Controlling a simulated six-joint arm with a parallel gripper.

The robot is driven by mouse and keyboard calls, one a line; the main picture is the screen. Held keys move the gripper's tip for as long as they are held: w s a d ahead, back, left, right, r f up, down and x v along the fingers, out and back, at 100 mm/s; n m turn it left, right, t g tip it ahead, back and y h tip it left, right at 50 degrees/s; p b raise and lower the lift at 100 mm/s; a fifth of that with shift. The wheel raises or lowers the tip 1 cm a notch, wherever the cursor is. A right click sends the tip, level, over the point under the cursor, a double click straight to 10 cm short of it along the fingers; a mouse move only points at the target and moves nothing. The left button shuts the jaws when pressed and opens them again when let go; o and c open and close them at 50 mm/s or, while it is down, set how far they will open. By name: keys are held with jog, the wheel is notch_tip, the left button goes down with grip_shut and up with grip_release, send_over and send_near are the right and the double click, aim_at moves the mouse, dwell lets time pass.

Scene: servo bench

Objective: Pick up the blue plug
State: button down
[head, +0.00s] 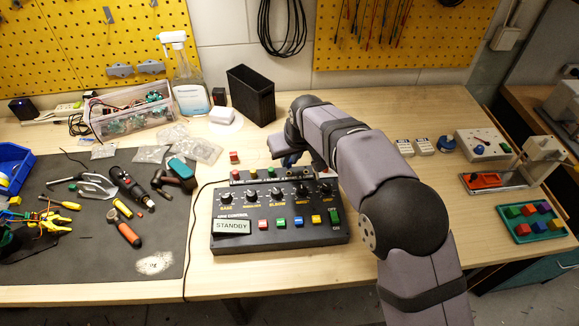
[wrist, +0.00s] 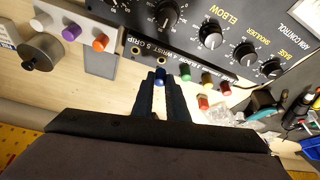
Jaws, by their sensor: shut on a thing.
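The blue plug (wrist: 160,74) sits between the fingertips of my gripper (wrist: 160,82) in the wrist view. The two dark fingers are closed on its sides, and its round blue end shows between them. In the head view my gripper (head: 291,162) is low behind the control box (head: 280,237), at its rear strip, partly hidden by my own arm. I cannot tell whether the plug's lower end is in a socket or clear of it. Green (wrist: 185,75), yellow (wrist: 207,78) and red (wrist: 225,88) plugs stand in a row beside it on the strip.
A separate red piece (head: 234,157) lies on the bench behind the box. A black bin (head: 251,96) stands at the back. Tools lie on the dark mat (head: 60,270) at left. A green tray of coloured blocks (head: 535,231) is at right. Bench right of my arm has free room.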

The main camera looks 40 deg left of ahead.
notch_tip(320, 180, up, 7)
jog(key=shift+f+b, duration=0.1)
jog(key=shift+b, duration=0.5)
jog(key=w+d+f+p, duration=0.1)
jog(key=p, duration=0.2)
jog(key=d+f+m+p, duration=0.1)
jog(key=d+p, duration=0.1)
jog(key=w+d+f+m+p, duration=0.1)
jog(key=f+p, duration=0.1)
jog(key=p, duration=0.1)
jog(key=shift+w+d+t+p, duration=0.2)
jog(key=shift+w+t+p, duration=0.1)
jog(key=shift+p, duration=0.05)
jog(key=shift+w+a+r+m+h, duration=0.15)
jog(key=shift+w+a+m+h, duration=0.25)
jog(key=shift+a+m, duration=0.1)
jog(key=shift+f+b, duration=1.45)
jog(key=shift+f, duration=0.75)
jog(key=shift+f+b, duration=0.75)
jog(key=shift+f, duration=0.1)
dwell(2.4)
